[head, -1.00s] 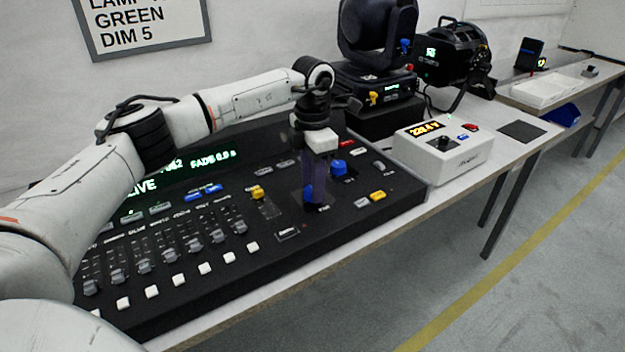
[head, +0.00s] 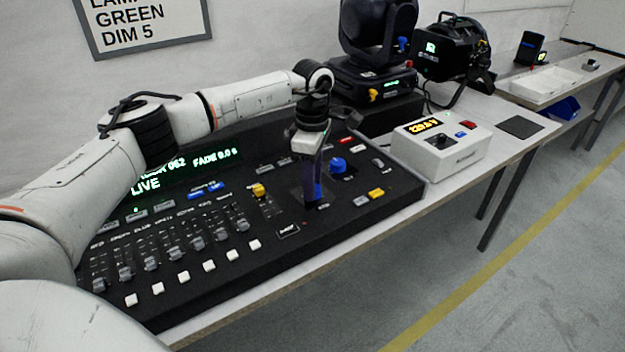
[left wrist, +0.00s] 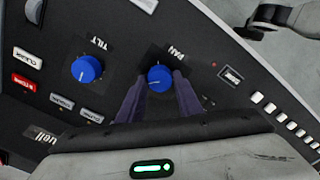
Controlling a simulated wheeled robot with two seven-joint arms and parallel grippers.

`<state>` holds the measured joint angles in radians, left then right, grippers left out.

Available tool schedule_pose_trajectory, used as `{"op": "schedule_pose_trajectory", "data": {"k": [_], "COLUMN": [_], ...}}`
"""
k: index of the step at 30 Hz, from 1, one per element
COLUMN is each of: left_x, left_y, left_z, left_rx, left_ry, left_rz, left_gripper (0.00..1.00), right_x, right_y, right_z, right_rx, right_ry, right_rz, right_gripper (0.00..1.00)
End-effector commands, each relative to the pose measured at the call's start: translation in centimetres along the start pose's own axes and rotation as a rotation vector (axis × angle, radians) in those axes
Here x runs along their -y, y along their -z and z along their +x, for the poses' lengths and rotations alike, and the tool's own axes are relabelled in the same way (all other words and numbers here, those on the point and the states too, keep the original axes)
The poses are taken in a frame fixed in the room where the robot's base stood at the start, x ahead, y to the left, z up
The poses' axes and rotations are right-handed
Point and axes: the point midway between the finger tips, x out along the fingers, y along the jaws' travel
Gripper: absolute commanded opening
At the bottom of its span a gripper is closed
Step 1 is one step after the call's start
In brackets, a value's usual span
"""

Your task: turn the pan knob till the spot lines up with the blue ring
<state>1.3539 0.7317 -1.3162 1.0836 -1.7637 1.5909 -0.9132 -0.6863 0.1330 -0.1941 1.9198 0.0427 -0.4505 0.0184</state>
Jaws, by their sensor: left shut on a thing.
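The pan knob (left wrist: 158,77), blue with a white pointer line, sits beside the PAN label in the left wrist view. My left gripper (left wrist: 160,82) points down at the desk with its two dark fingers on either side of the knob, shut on it. In the head view the left gripper (head: 313,198) stands upright over the black control desk (head: 290,258), and its fingers mostly hide the pan knob. The blue tilt knob (head: 337,165) is free behind it and also shows in the left wrist view (left wrist: 86,69). No light spot or blue ring is visible. My right gripper is not in view.
A black moving-head lamp (head: 378,40) stands behind the desk, with another lamp (head: 450,48) to its right. A white box (head: 440,149) with a lit readout stands right of the desk. Faders and buttons fill the desk's left part. A dark pad (head: 522,126) lies farther right.

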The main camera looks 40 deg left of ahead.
Motion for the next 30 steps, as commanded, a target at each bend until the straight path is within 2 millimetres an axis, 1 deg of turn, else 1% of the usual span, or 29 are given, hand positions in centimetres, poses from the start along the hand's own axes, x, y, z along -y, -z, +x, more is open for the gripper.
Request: {"op": "schedule_pose_trajectory", "data": {"k": [6,17,18,21,30], "left_x": [-0.05,-0.05,-0.05,-0.04,-0.04], "left_y": [-0.09,-0.11,-0.11,-0.1,-0.06], "left_z": [-0.08,-0.08,-0.08,-0.07,-0.19], "left_rx": [0.002,0.003,0.003,0.002,0.001], "left_ry": [-0.002,-0.002,-0.002,-0.002,-0.002], "left_rz": [0.032,0.034,0.034,0.034,0.033], "left_gripper": [0.1,0.1,0.37,0.51,0.51], "right_x": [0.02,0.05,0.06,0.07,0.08], "right_y": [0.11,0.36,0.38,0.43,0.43], "right_z": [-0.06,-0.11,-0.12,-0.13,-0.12], "right_rx": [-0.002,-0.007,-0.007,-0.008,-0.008], "right_ry": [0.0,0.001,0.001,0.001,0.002], "right_rz": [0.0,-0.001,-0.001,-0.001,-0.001], "right_gripper": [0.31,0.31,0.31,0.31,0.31]}}
